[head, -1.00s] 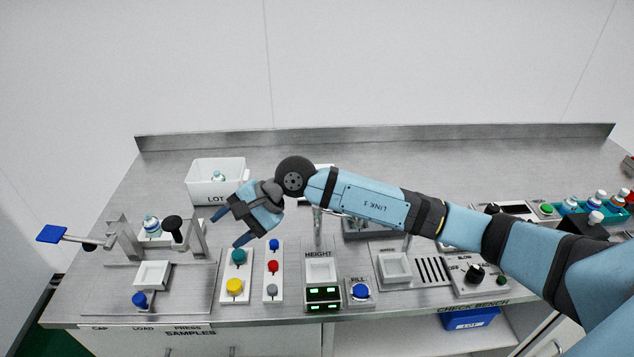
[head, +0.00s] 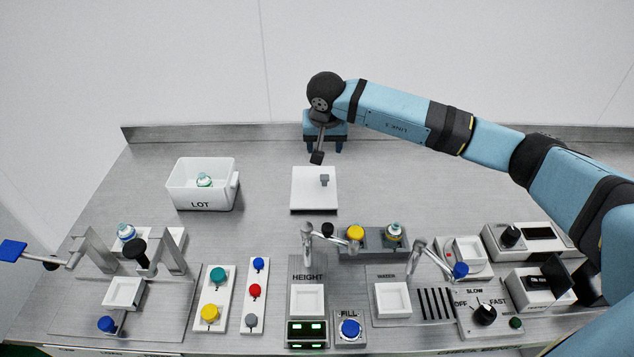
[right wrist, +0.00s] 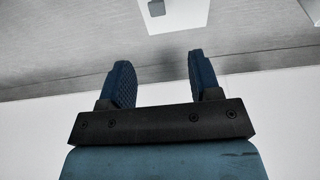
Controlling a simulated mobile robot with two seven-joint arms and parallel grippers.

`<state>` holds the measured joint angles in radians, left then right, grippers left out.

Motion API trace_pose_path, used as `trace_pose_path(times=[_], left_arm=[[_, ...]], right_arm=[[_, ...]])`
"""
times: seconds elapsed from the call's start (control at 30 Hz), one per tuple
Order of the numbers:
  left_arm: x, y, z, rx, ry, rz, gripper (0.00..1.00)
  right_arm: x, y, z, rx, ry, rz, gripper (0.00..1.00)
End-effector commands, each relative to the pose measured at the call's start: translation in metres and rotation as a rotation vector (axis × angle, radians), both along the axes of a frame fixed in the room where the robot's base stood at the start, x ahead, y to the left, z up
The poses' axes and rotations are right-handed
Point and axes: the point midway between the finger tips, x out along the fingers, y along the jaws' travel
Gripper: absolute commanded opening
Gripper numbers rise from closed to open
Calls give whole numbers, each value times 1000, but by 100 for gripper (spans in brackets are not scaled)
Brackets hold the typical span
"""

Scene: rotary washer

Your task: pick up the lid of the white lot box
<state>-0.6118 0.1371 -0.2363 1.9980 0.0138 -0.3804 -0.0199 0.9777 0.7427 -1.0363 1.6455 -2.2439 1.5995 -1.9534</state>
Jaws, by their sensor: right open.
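The white lot box (head: 201,204), marked LOT, stands open on the bench at the back left. A bottle with a green cap (head: 204,180) is inside it. The lid, a flat white square (head: 314,202) with a small grey knob (head: 325,181), lies on the bench to the right of the box. It also shows at the top of the right wrist view (right wrist: 184,16). My right gripper (head: 325,147) is behind the lid near the bench's back edge, apart from it. Its two blue fingers (right wrist: 160,72) are spread and empty. My left gripper is not in view.
In front of the lid stand a metal spout (head: 310,240) and a grey rack (head: 374,246) with capped items. Button panels (head: 215,297) and stations line the front. The bench between box and lid is clear. A raised back edge (head: 220,133) runs behind.

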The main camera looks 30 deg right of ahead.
Motion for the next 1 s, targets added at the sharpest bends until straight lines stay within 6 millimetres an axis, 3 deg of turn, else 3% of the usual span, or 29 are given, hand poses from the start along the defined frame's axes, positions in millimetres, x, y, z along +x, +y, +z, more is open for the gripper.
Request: trace_pose_path(times=[0.3,0.57,0.83,1.0], left_arm=[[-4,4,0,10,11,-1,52],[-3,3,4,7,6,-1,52],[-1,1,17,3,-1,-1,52],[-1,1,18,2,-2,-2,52]], right_arm=[[13,-7,-59,2,5,-2,57],[18,-9,-79,2,3,-1,57],[24,-16,-116,3,3,-2,57],[26,-18,-125,1,1,-1,57]])
